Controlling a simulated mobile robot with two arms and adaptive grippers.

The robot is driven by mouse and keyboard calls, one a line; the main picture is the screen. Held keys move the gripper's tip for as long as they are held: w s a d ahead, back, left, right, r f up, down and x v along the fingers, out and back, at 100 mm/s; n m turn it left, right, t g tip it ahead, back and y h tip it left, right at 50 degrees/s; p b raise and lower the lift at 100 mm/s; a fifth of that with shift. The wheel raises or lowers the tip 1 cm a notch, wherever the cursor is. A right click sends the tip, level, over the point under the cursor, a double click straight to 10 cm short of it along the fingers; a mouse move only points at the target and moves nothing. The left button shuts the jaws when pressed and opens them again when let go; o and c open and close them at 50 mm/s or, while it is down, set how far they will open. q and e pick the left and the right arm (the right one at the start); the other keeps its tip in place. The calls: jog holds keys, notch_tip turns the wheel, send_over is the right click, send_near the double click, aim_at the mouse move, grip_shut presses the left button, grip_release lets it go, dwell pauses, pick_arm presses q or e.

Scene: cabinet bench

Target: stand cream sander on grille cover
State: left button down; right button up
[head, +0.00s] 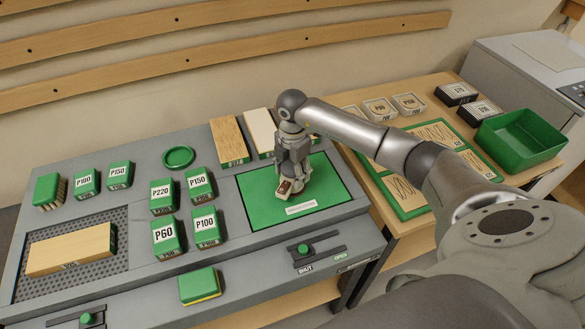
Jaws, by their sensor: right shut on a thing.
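The cream sander (284,188), small with a brown patch on top, is between the fingers of my right gripper (291,180). That gripper points down and is shut on it, hiding much of its body. The sander is low over the green panel (261,211), which appears to be the grille cover; I cannot tell whether it touches. The panel is flat in the grey bench top and has a white label (301,208) too small to read. My left gripper is not in view.
Green blocks marked P60 (163,237) and P100 (206,229) stand left of the panel. A wooden block (70,249) lies on the perforated grille. A green bin (520,140) and more sanders (408,103) are at right.

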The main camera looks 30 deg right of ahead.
jog(key=o, duration=0.7)
jog(key=shift+f, duration=0.15)
jog(key=o, duration=0.5)
jog(key=shift+c, duration=0.2)
jog(key=shift+r, duration=0.35)
notch_tip(320, 180, up, 12)
jog(key=b, duration=0.3)
jog(key=shift+b, duration=0.3)
jog(key=shift+f, duration=0.1)
